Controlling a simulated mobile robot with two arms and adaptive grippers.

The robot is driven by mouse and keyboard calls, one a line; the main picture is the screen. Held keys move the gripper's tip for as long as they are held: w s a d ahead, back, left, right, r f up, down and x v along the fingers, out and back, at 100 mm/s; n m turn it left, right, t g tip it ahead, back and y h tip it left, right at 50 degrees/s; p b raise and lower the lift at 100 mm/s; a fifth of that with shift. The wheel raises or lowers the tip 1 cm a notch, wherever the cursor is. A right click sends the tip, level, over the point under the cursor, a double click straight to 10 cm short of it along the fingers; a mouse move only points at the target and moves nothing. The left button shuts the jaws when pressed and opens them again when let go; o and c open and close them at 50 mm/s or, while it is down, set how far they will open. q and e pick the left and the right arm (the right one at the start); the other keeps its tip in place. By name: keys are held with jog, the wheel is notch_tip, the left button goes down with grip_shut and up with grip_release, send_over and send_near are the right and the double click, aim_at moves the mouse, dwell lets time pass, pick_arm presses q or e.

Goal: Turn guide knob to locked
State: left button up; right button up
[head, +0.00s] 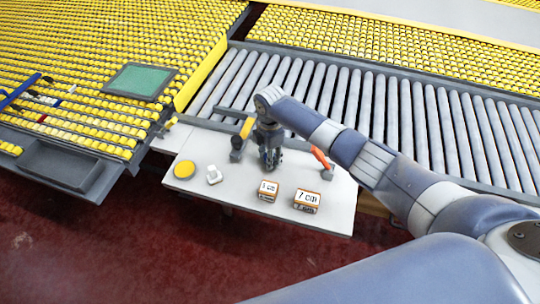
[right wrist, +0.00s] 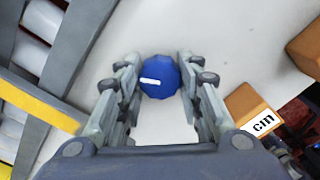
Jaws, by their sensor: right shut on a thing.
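The guide knob (right wrist: 164,82) is a blue, faceted round knob with a short white mark on top. In the right wrist view it sits between the two fingers of my right gripper (right wrist: 158,76), which is shut on it. The white mark lies almost level across the picture, on the knob's left part. In the head view my right gripper (head: 270,160) points down over the white table, and it hides the knob. I see no lock label near the knob. My left gripper is not in view.
On the white table (head: 235,187) stand a "5 cm" block (head: 268,191), a "7 cm" block (head: 306,201), a yellow disc (head: 184,170) and a small white piece (head: 214,176). Yellow (head: 246,128) and orange (head: 320,157) handles flank the gripper. A roller conveyor (head: 400,115) runs behind.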

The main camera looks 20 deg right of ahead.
jog(key=shift+n, duration=0.3)
dwell(0.4)
jog(key=o, duration=1.1)
jog(key=shift+c, duration=0.2)
notch_tip(320, 180, up, 12)
